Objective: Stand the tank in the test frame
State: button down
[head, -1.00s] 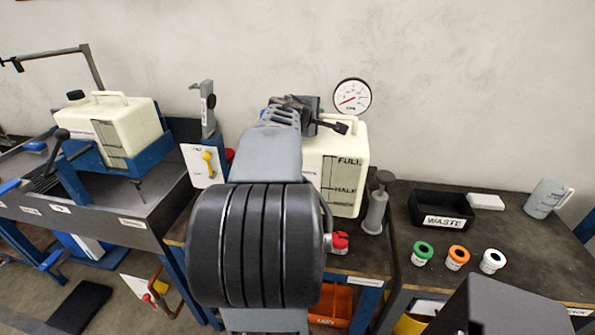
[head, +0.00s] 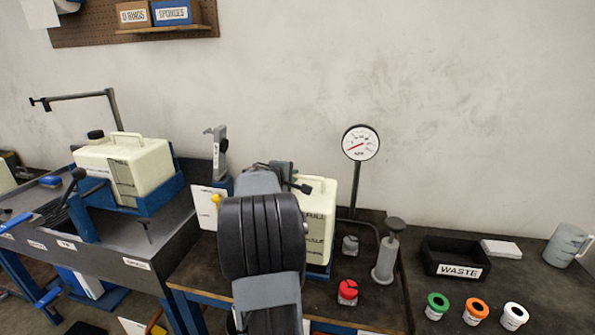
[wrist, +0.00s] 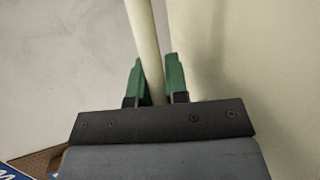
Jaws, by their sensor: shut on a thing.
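A cream tank (head: 318,225) with level marks on its front stands or hangs at the bench's back, partly hidden behind my arm. In the wrist view, my gripper (wrist: 155,85) has green fingertips on both sides of a cream bar (wrist: 143,35), the tank's handle, and is shut on it. The tank wall (wrist: 240,70) fills the right of that view. In the head view the gripper is mostly hidden by my arm. A blue edge (head: 318,275) shows at the tank's foot; I cannot tell whether the tank rests on it. I cannot clearly make out the test frame.
A pressure gauge (head: 360,142) on a post, a grey hand pump (head: 387,255) and a red-topped fitting (head: 347,291) are right of the tank. A waste bin (head: 452,258) and several coloured caps are at right.

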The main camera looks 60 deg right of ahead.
jog(key=shift+w+d+f, duration=0.1)
jog(key=shift+w+f, duration=0.1)
jog(key=shift+w, duration=0.15)
jog(key=f, duration=0.2)
jog(key=shift+w+f, duration=0.3)
jog(key=shift+f, duration=0.55)
jog(key=c, duration=1.6)
grip_release()
jog(key=shift+f+b, duration=0.25)
jog(key=shift+b, duration=0.05)
jog(key=o, duration=0.5)
jog(key=shift+r, duration=0.1)
